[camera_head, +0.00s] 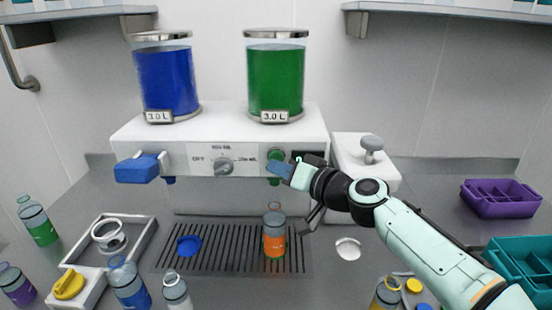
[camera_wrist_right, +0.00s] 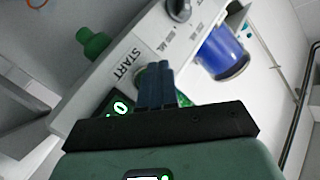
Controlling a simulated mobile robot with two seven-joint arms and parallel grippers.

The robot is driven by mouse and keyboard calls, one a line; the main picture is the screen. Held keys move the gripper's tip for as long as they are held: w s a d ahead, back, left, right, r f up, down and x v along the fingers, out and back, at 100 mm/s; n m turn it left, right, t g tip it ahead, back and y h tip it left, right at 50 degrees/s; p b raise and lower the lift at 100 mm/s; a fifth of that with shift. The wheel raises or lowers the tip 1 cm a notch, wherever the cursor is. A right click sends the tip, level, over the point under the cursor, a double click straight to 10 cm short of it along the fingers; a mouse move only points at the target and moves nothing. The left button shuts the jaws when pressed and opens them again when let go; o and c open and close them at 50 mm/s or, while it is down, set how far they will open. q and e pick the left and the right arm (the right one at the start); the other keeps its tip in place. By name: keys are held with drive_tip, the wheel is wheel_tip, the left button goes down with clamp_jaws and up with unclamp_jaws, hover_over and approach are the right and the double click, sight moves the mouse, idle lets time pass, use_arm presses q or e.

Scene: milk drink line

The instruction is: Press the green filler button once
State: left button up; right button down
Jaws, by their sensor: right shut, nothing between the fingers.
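The white filler machine (camera_head: 190,140) stands at the back with a blue tank (camera_head: 166,80) and a green tank (camera_head: 276,80) on top. The green filler button (camera_head: 277,154) is on the right of its front panel. In the right wrist view its green rim (camera_wrist_right: 139,73) shows beside the word START, mostly hidden by my fingers. My right gripper (camera_head: 280,168) is shut and empty, with its tips at the button; it also shows in the wrist view (camera_wrist_right: 157,84). I cannot tell whether the tips touch or press it. My left gripper is not in view.
A bottle with orange contents (camera_head: 274,240) stands on the drip grate (camera_head: 225,262) below the green nozzle. A blue handle (camera_head: 137,168) sticks out at the machine's left. Several bottles stand at the front left. Purple (camera_head: 500,200) and teal (camera_head: 520,262) crates are at the right.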

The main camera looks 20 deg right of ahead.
drive_tip(key=shift+w, duration=0.1)
drive_tip(key=shift+w+d, duration=0.15)
drive_tip(key=shift+w, duration=0.15)
drive_tip(key=shift+w+d, duration=0.15)
drive_tip(key=shift+w, duration=0.25)
idle(0.8)
drive_tip(key=shift+s, duration=0.15)
drive_tip(key=shift+s+a+b, duration=0.3)
drive_tip(key=shift+s+b, duration=0.15)
drive_tip(key=shift+s, duration=0.25)
drive_tip(key=shift+s+a+b, duration=0.25)
drive_tip(key=shift+s, duration=0.55)
drive_tip(key=shift+s+a+b, duration=0.2)
drive_tip(key=shift+s, duration=0.6)
drive_tip(key=shift+s+a+b, duration=0.25)
drive_tip(key=shift+s, duration=0.55)
